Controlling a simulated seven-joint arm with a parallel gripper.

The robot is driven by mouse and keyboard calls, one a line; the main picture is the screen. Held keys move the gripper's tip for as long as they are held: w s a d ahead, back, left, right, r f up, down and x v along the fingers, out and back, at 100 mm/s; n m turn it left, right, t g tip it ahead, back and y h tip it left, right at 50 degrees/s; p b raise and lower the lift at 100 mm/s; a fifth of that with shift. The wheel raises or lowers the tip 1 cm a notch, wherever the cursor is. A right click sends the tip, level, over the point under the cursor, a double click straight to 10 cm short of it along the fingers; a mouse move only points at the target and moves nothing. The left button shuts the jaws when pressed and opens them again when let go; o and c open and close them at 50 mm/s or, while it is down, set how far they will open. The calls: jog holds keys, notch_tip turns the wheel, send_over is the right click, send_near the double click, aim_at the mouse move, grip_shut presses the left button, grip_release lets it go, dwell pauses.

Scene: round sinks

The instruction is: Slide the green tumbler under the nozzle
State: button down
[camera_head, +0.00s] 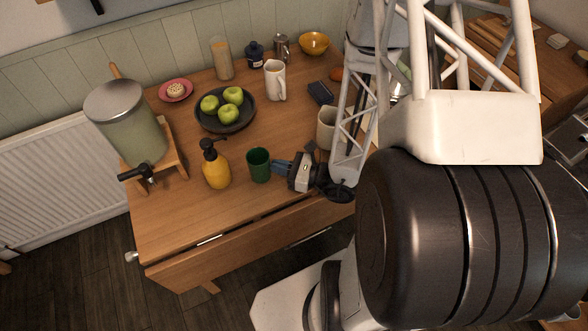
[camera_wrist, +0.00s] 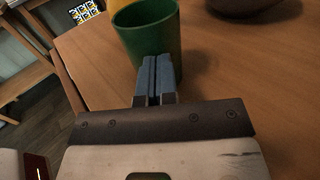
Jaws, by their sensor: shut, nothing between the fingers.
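The green tumbler (camera_head: 259,166) stands upright on the wooden table near its front edge, just right of a yellow pump bottle. My gripper (camera_head: 276,167) is at the tumbler's right side, with its blue fingertips at or very near the wall. In the wrist view the tumbler (camera_wrist: 152,40) is straight ahead of my closed fingers (camera_wrist: 153,68), and its open rim shows. The fingers are together with nothing between them. The nozzle (camera_head: 137,173) is the black tap on the green dispenser (camera_head: 135,130) at the left, on a wooden stand. The space below the nozzle is empty.
The yellow pump bottle (camera_head: 216,168) stands between the tumbler and the nozzle. A dark bowl of green apples (camera_head: 226,121) is behind them. A cream mug (camera_head: 326,130) is near my wrist. The table's front edge (camera_head: 240,215) is close, and the front left is clear.

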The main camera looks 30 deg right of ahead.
aim_at(250, 160)
jog(key=shift+x, duration=3.1)
jog(key=shift+s+d, duration=0.15)
jog(key=shift+v, duration=6.8)
